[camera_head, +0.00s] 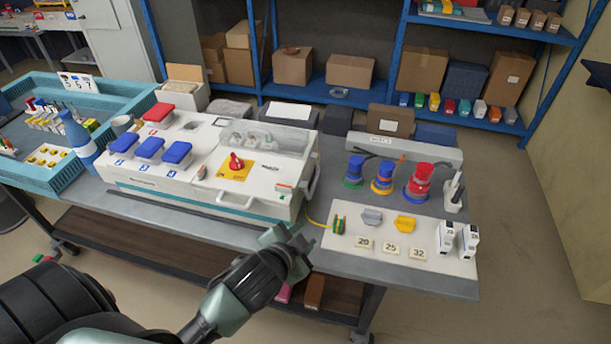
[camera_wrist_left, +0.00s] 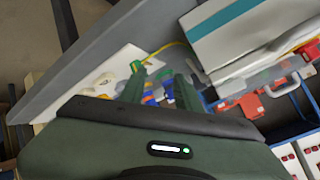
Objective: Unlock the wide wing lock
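A large white socket box (camera_head: 190,190) stands on the workbench, with blue and red socket lids on its left part. A clear cover (camera_head: 262,138) lies over its right part, and a red rotary knob (camera_head: 236,162) sits on a yellow plate. A wide pale handle (camera_head: 235,201) is on its front face and a white bracket (camera_head: 313,182) on its right side. I cannot tell which part is the wide wing lock. My left gripper (camera_head: 291,240) is open and empty in front of the box's right front corner, apart from it. Its spread fingers show in the left wrist view (camera_wrist_left: 160,88).
A white board (camera_head: 350,232) right of the box holds a grey piece (camera_head: 372,216), a yellow piece (camera_head: 405,224) and number tags. Coloured plug stacks (camera_head: 382,178) stand behind it. A teal crate (camera_head: 105,92) is at the left. The floor at the right is clear.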

